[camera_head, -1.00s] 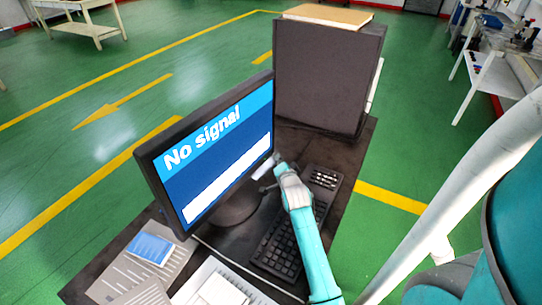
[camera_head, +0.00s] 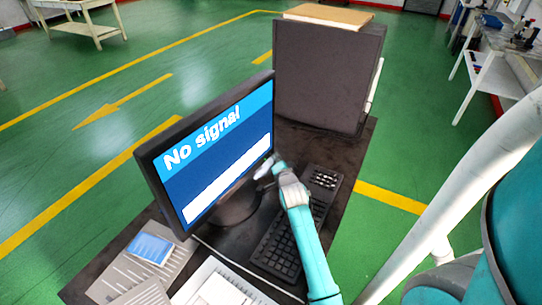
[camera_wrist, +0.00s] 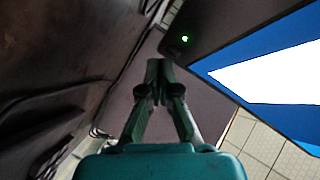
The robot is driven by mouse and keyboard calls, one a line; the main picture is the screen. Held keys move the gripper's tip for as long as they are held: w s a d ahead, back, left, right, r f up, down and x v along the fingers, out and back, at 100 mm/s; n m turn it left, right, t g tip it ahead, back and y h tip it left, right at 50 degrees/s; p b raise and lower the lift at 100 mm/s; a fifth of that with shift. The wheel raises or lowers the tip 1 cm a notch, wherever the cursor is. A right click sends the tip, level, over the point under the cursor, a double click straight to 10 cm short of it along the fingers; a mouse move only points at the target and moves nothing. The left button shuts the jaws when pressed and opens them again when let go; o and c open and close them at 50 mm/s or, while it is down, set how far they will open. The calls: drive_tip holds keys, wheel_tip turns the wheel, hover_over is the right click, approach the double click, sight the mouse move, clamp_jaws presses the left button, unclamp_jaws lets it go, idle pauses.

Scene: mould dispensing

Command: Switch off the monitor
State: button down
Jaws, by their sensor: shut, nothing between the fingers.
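The monitor (camera_head: 207,160) stands on the dark desk, its lit blue screen reading "No signal". In the wrist view its screen (camera_wrist: 270,70) fills the upper right, and a small green light (camera_wrist: 184,39) glows on its dark bezel. My gripper (camera_head: 264,170) is by the monitor's lower right corner in the head view. In the wrist view my gripper (camera_wrist: 160,70) is shut and empty, its tips below and left of the green light. I cannot tell whether the tips touch the bezel.
A black keyboard (camera_head: 288,240) lies under my arm. A large dark cabinet (camera_head: 325,78) stands behind, with a board (camera_head: 328,15) on top. Papers (camera_head: 125,272) and a blue item (camera_head: 150,248) lie at the front left. Green floor surrounds the desk.

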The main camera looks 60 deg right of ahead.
drive_tip(key=shift+w, duration=0.4)
idle(0.7)
idle(0.3)
drive_tip(key=shift+s, duration=0.85)
drive_tip(key=shift+s+a, duration=0.1)
drive_tip(key=shift+s, duration=2.35)
drive_tip(key=shift+s, duration=0.1)
